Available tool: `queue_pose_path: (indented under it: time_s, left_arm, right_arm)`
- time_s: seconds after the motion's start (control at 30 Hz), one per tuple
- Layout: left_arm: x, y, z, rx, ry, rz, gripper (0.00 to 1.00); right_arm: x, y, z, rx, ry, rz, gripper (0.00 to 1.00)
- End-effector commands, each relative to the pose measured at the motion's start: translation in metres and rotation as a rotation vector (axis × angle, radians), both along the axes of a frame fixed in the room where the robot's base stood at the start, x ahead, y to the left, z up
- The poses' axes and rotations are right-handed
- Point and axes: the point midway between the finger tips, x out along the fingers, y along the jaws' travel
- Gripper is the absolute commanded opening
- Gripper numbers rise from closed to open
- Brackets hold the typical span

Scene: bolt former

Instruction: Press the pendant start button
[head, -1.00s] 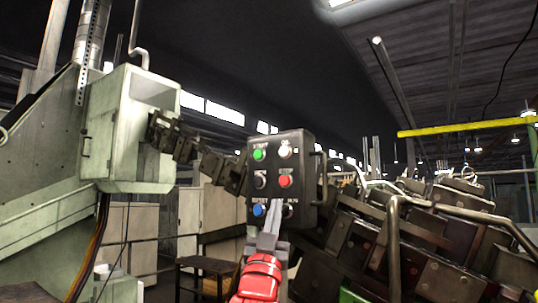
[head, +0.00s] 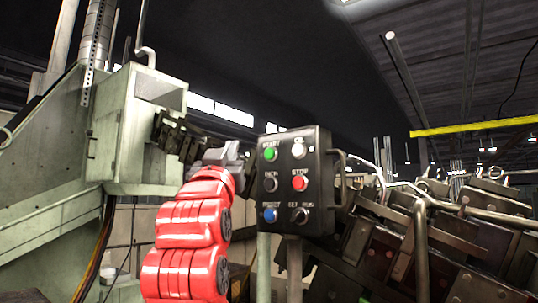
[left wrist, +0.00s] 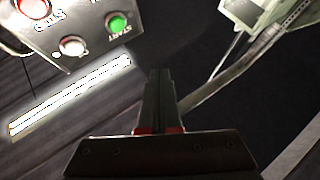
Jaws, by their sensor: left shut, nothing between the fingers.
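The dark pendant box (head: 318,200) hangs upright in the middle of the head view. Its green start button (head: 270,154) is at the upper left of its face, under a START label. My left gripper (head: 230,152) is shut and empty, just left of the pendant at about the start button's height in the picture. In the left wrist view the shut fingers (left wrist: 158,90) point at open space. The pendant (left wrist: 80,15) is at the upper left there, turned around, with the green start button (left wrist: 116,23) apart from the fingers. My right gripper is out of view.
A pale machine cabinet (head: 150,135) stands left. Dark machinery with rails (head: 440,235) fills the right.

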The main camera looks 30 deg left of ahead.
Motion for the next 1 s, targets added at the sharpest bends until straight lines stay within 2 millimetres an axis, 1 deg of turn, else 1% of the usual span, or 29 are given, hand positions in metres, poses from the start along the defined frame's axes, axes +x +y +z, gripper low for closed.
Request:
queue_pose_path:
  time_s: [0.17, 0.27, 0.37, 0.63, 0.7, 0.8, 1.0]
  left_arm:
    - [0.006, -0.001, 0.001, 0.000, 0.002, -0.001, 0.00]
    - [0.013, -0.001, 0.002, -0.002, 0.003, -0.001, 0.00]
    - [0.023, -0.002, 0.003, -0.001, 0.003, -0.001, 0.00]
    - [0.062, -0.005, 0.004, 0.000, 0.006, -0.002, 0.00]
    - [0.072, -0.006, 0.001, -0.003, 0.007, -0.004, 0.00]
    - [0.081, -0.006, 0.002, -0.001, 0.002, -0.001, 0.00]
    - [0.088, -0.007, 0.000, 0.000, 0.000, 0.000, 0.00]
  right_arm:
    - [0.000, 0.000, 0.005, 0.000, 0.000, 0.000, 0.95]
    - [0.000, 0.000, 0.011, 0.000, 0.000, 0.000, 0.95]
    - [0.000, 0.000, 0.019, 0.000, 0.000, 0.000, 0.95]
    - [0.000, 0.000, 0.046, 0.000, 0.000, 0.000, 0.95]
    - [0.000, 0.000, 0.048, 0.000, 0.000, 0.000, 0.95]
    - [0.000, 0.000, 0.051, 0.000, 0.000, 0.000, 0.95]
    - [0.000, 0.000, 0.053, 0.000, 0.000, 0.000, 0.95]
